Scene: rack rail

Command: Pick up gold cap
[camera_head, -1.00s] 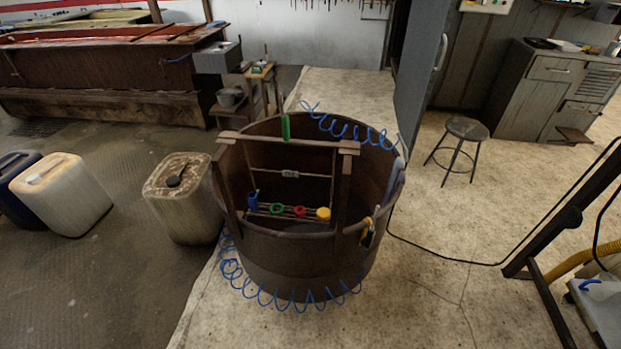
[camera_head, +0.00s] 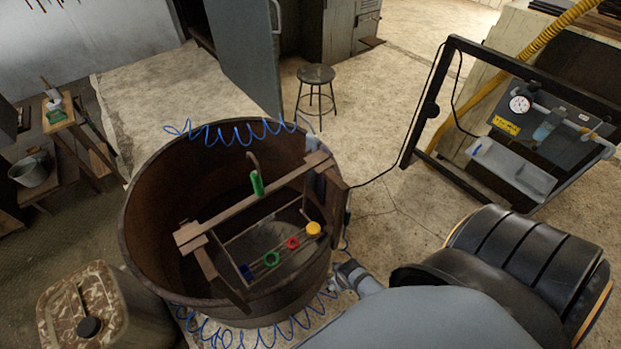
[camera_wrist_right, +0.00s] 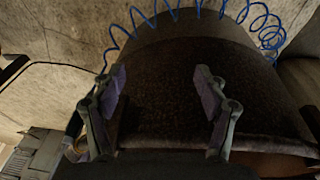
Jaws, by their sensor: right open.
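The gold cap (camera_head: 313,228) is the yellow round piece at the right end of a wire rack (camera_head: 278,252) inside a large dark tub (camera_head: 160,205). My right gripper (camera_head: 345,277) is low at the tub's near right side, outside the rim and apart from the cap. In the right wrist view the right gripper (camera_wrist_right: 161,90) is open and empty, facing the tub's outer wall (camera_wrist_right: 165,60). The cap is not visible there. My left gripper is not in view.
A wooden bar (camera_head: 255,200) with a green-handled hook (camera_head: 257,184) spans the tub. Coiled blue hose (camera_head: 235,130) runs around the tub. A jerrycan (camera_head: 85,310) stands left, a stool (camera_head: 316,80) behind, and a framed gauge panel (camera_head: 530,125) right.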

